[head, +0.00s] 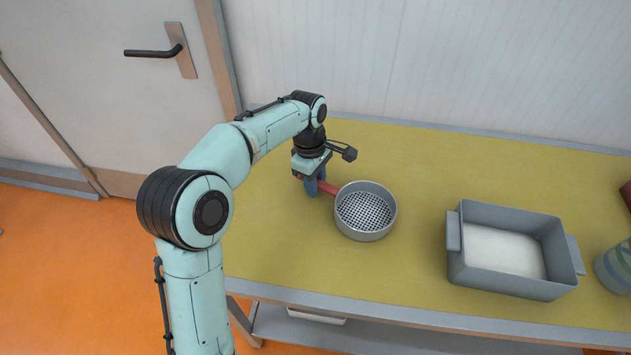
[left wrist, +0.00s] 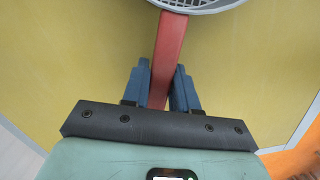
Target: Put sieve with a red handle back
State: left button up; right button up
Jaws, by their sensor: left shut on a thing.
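The sieve (head: 365,211) is a round grey pan with a perforated bottom and a red handle (head: 327,187). It is on or just above the yellow table top, left of the grey bin; I cannot tell if it touches the table. My left gripper (head: 313,187) is shut on the red handle. In the left wrist view the blue fingers (left wrist: 161,90) stand on both sides of the red handle (left wrist: 169,50), and only the rim of the sieve (left wrist: 196,7) shows at the top. My right gripper is not in view.
A grey bin (head: 512,282) with side grips and white contents stands on the yellow table (head: 420,160) at the right. A striped round object (head: 615,268) and a dark red thing (head: 626,195) are at the right edge. The table behind the sieve is clear.

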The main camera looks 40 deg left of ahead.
pick_arm(q)
jog(key=o, duration=1)
jog(key=shift+f, duration=0.1)
jog(key=r+p, duration=0.1)
jog(key=r, duration=0.3)
jog(key=r+p, duration=0.1)
jog(key=r, duration=0.3)
jog(key=a+r+p, duration=0.1)
jog(key=r, duration=0.3)
jog(key=shift+s+a+r, duration=0.1)
